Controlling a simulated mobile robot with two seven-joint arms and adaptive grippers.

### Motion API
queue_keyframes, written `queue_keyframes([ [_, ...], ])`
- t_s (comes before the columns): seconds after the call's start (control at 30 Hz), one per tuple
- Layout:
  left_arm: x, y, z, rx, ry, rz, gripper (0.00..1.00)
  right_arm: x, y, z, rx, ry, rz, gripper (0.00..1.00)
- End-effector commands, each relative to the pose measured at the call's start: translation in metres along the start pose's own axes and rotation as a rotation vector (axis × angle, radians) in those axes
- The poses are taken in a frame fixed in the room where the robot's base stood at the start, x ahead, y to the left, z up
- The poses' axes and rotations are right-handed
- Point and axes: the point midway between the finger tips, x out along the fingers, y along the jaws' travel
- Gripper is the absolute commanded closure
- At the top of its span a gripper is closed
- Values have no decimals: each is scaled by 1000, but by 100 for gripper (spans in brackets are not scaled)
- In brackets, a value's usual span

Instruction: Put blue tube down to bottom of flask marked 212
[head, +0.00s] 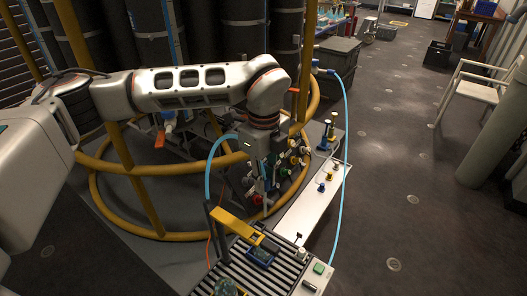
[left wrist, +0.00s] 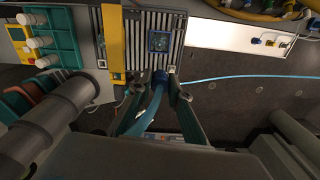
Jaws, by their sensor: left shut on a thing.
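In the head view the blue tube (head: 213,160) loops out to the left of the gripper. A blue line (head: 345,130) also hangs to the right. A dark blue square holder (left wrist: 160,42) with something round in it sits on the ribbed platform. I cannot read a 212 mark on anything. My right gripper is not in view.
The ribbed platform (head: 232,268) carries a yellow bar (head: 236,226). A white panel (head: 310,205) with small coloured fittings lies to its right. Yellow rails (head: 125,168) surround dark cylinders behind my arm. A teal rack (left wrist: 62,40) with white-capped pieces stands left.

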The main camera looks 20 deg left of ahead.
Motion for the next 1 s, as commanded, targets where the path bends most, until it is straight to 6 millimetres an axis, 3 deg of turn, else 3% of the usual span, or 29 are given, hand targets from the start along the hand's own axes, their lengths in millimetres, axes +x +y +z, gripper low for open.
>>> queue_keyframes([
  [0.03,18,0,1,2,1,5,95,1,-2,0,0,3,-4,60],
  [0.1,36,0,2,4,-2,6,95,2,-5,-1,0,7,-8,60],
  [0.23,57,0,4,9,-7,5,95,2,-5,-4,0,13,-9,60],
  [0.47,72,1,5,12,-9,4,95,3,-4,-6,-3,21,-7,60],
  [0.83,105,1,6,10,-9,7,95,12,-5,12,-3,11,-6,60],
  [1.0,101,1,6,11,-9,5,95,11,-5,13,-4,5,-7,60],
])
